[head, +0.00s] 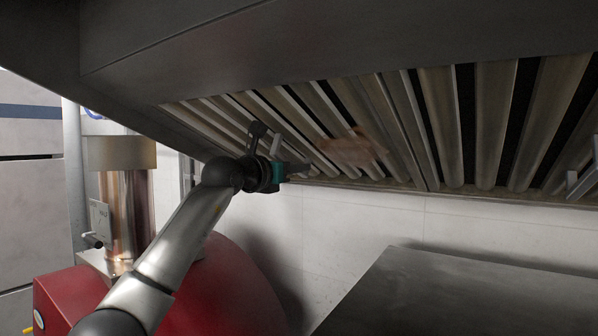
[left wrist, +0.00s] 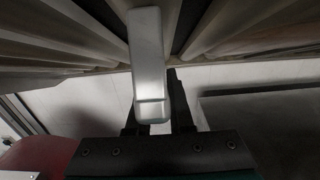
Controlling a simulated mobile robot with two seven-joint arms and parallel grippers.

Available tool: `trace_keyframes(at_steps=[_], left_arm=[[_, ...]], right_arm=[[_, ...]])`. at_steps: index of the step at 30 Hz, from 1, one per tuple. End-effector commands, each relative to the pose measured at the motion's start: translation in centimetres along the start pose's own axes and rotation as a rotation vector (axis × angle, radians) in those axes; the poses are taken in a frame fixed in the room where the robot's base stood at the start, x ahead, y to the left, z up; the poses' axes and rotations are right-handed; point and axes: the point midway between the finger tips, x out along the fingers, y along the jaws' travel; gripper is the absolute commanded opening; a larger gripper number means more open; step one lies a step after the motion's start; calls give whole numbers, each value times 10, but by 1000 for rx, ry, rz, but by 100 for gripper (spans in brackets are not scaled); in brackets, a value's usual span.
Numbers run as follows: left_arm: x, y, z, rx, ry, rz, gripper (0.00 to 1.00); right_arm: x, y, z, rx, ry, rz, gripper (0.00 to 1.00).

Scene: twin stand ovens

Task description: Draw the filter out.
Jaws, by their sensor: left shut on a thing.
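My left gripper (head: 292,169) is up at the filter's lower edge. In the left wrist view its dark fingers (left wrist: 155,112) are on either side of a pale grey metal handle (left wrist: 146,50), and it is shut on that handle. The fingertips are partly hidden behind the handle. My right gripper is not in view.
Another slatted filter (head: 497,115) with a pale handle (head: 580,184) is on the right. The dark hood (head: 330,45) hangs above. A red oven body (head: 240,285) and a grey flat-topped unit (head: 440,295) stand below. A metal flue (head: 125,200) rises at left.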

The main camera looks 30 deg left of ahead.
Motion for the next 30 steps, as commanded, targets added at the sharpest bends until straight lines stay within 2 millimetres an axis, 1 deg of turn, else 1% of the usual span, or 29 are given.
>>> trace_keyframes(at_steps=[6, 30], left_arm=[[-6, 1, 7, 0, -7, 3, 0], [-9, -1, 18, 2, -29, 1, 0]], right_arm=[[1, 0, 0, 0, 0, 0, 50], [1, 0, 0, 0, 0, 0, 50]])
